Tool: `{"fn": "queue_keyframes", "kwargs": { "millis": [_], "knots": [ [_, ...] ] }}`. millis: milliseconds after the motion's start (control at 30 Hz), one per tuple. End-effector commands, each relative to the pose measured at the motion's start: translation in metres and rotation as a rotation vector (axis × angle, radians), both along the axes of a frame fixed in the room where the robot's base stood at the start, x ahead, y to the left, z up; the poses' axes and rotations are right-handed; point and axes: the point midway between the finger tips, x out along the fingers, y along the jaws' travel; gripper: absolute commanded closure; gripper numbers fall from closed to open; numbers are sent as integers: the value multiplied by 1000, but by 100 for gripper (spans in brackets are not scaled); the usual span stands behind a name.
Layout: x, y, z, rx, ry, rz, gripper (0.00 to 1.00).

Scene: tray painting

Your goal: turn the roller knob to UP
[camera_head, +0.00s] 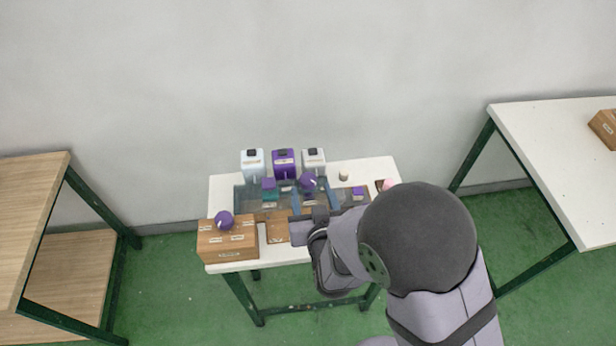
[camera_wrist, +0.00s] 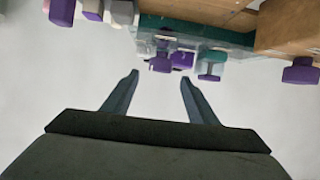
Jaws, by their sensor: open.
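Two purple rounded knobs show in the head view. One purple knob (camera_head: 224,219) sits on top of the brown box at the table's left front. Another purple knob (camera_head: 308,181) stands over the tray area at the middle. I cannot tell which is the roller knob, and the labels are too small to read. In the wrist view, my gripper (camera_wrist: 159,79) is open and empty. Its fingers are apart, with small purple parts (camera_wrist: 160,64) beyond the gap. In the head view, my arm hides the gripper's fingertips and part of the table's right front.
A brown box (camera_head: 228,243) stands at the left front of the white table (camera_head: 345,168). White (camera_head: 252,163), purple (camera_head: 284,163) and pale (camera_head: 314,161) containers line the back. A small round cream item (camera_head: 343,176) stands right of them. The back right of the table is mostly clear.

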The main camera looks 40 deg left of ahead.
Motion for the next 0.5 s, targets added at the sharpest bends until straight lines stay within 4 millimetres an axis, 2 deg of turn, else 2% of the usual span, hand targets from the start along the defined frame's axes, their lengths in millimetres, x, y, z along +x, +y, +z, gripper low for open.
{"fn": "queue_keyframes", "kwargs": {
  "millis": [267,500],
  "knots": [
    [13,12,-6,-1,4,-3,47],
    [32,31,-17,1,4,-2,47]
  ]
}}
